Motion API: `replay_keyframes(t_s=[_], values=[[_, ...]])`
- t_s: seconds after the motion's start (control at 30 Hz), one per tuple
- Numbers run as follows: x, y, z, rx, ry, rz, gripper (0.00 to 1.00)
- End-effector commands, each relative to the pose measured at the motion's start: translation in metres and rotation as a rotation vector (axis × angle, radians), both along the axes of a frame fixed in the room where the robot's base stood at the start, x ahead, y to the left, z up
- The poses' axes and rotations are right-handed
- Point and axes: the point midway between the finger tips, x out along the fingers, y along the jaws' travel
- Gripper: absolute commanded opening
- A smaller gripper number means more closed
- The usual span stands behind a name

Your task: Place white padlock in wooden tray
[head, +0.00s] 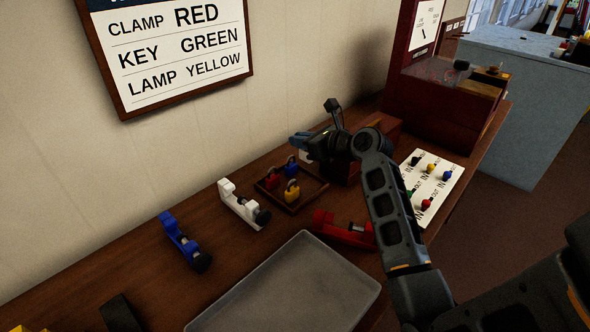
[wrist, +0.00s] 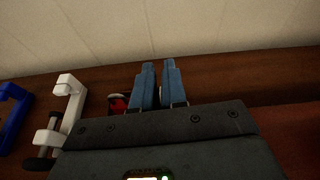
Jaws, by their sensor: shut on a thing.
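The wooden tray (head: 312,198) sits on the table below my gripper and holds red, blue and yellow padlocks (head: 292,190). My gripper (head: 300,140) is above the tray's far right side, with its blue fingers pointing left towards the wall. A small patch of the white padlock (head: 305,157) shows just under the fingers; most of it is hidden by the gripper. In the wrist view the two fingers (wrist: 160,85) stand slightly apart, and the held padlock is not clearly visible. A red padlock (wrist: 118,102) shows left of them.
A white clamp (head: 243,205) and blue clamp (head: 184,240) stand left of the tray. A red clamp (head: 343,229) lies in front, near a grey metal tray (head: 300,290). A white IN/OUT board (head: 440,178) is right of my arm. The wall is close behind.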

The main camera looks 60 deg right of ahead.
Motion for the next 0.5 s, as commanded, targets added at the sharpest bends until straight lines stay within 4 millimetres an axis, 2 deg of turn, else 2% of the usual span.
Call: replay_keyframes(t_s=[0.1,0.2,0.37,0.5], values=[[-0.006,0.023,-0.013,0.003,0.000,-0.001,0.00],[-0.009,0.035,-0.022,0.002,0.000,-0.001,0.00],[-0.010,0.043,-0.028,0.000,0.000,0.000,0.00],[-0.011,0.043,-0.046,0.002,0.000,-0.003,0.00]])
